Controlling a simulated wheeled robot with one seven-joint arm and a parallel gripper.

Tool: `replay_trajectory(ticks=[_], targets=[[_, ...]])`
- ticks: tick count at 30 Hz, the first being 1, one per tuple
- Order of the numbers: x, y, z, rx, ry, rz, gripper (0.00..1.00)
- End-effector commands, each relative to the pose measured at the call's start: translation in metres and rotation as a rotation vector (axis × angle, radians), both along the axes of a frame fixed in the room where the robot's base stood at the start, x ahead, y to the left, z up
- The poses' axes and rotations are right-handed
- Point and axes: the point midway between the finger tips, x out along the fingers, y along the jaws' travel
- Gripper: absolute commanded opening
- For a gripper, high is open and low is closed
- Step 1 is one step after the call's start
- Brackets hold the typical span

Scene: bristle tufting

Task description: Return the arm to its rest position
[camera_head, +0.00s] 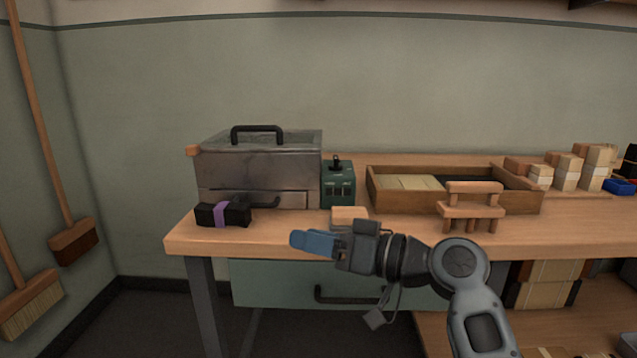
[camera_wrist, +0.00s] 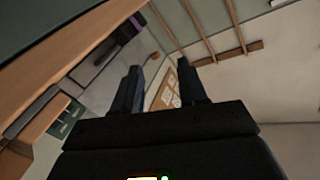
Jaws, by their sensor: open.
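My gripper (camera_head: 312,243) is in front of the workbench (camera_head: 300,238), near its front edge, pointing left in the head view. In the wrist view its two dark fingers (camera_wrist: 155,92) stand apart with nothing between them. Only blue shows at the fingertips in the head view. A small light wooden block (camera_head: 349,215) lies on the bench just behind the gripper, and the gripper partly covers it.
A metal box with a black handle (camera_head: 258,165), a dark bundle with a purple band (camera_head: 222,214), a green device (camera_head: 338,185), a wooden tray (camera_head: 390,201) and a small wooden stand (camera_head: 470,210) are on the bench. Brooms (camera_head: 75,241) lean at left. The floor at front left is clear.

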Motion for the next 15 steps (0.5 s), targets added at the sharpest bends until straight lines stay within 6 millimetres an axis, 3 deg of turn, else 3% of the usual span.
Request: replay_trajectory(ticks=[1, 6, 11, 15], targets=[[-0.009, -0.007, -0.029, -0.003, 0.036, -0.052, 0.42], [-0.039, -0.033, -0.103, -0.024, 0.119, -0.238, 0.42], [-0.080, -0.062, -0.162, -0.057, 0.175, -0.405, 0.42], [-0.124, -0.090, -0.203, -0.096, 0.207, -0.543, 0.42]])
